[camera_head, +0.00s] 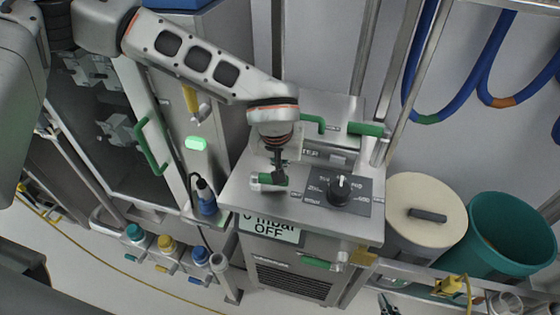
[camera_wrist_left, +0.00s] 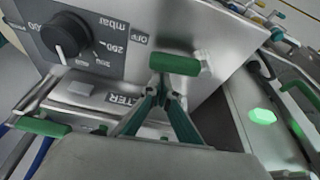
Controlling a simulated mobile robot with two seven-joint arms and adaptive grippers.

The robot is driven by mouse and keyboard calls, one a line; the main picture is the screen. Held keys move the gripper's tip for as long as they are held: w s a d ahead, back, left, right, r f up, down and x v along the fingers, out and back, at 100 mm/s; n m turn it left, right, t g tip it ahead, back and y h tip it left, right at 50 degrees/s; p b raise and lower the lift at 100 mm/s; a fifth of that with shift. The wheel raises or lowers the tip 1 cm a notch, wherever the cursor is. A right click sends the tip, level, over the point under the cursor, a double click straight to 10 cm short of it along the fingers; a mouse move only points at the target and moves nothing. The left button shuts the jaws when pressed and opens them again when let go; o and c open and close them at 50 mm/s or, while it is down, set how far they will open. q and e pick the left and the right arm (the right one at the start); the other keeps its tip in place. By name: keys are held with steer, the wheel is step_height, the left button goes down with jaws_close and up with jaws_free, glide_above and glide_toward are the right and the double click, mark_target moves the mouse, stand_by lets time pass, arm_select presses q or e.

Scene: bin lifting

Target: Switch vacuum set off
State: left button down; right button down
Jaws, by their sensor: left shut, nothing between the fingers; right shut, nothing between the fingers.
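The vacuum set is a metal cabinet with a sloped top panel (camera_head: 300,212). Its display (camera_head: 270,228) reads "0 mbar OFF". A black dial (camera_head: 340,188) with a white pointer sits on the panel; the dial also shows in the left wrist view (camera_wrist_left: 66,38). A green-ended switch lever (camera_head: 264,179) is left of the dial; it also shows in the left wrist view (camera_wrist_left: 174,64). My left gripper (camera_head: 278,178) is shut and empty, tips right at the lever; I cannot tell whether they touch. My right gripper (camera_head: 388,304) is at the bottom edge, shut and empty, partly cut off.
A lidded beige bin (camera_head: 424,200) and a teal bin (camera_head: 510,235) stand to the right. A glass-doored cabinet (camera_head: 100,130) with a green handle and a lit green button (camera_head: 196,143) stand left. Blue hoses (camera_head: 422,60) hang at the upper right.

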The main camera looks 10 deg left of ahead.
arm_select(q)
steer(key=shift+s+d+f, duration=0.1)
steer(key=shift+s, duration=0.4)
stand_by(0.4)
